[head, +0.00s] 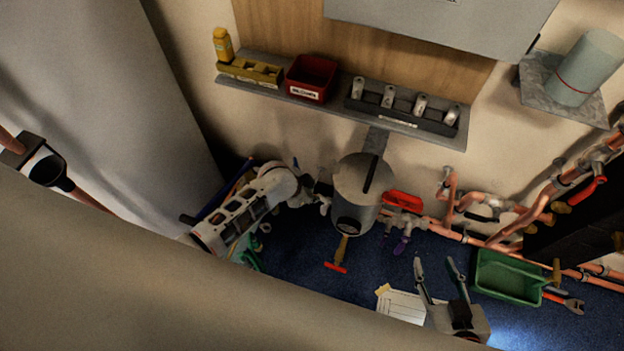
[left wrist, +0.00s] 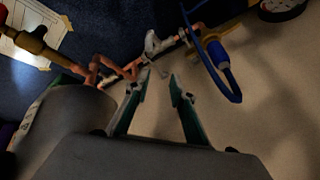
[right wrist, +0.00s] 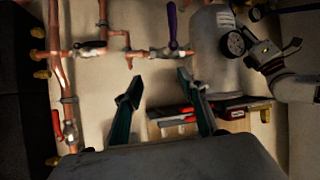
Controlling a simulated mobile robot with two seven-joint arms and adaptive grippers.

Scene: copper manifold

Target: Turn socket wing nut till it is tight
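I cannot single out the socket wing nut with certainty. In the left wrist view a small pale grey fitting (left wrist: 153,43) sits on a copper pipe just beyond my fingertips. My left gripper (left wrist: 158,82) is open and empty there; in the head view it (head: 318,190) is beside the grey cylinder (head: 352,181), partly hidden. My right gripper (head: 436,266) is open and empty, low in front of the pipes. In the right wrist view a grey valve (right wrist: 168,52) with a purple lever (right wrist: 172,24) lies beyond my right fingertips (right wrist: 160,82), apart from them.
Copper pipes (head: 490,238) run along the wall at the right. A green tray (head: 507,277) and a white paper (head: 402,306) lie on the blue floor. A shelf above holds a red bin (head: 310,78) and a black rack (head: 400,108). A blue loop (left wrist: 222,60) shows in the left wrist view.

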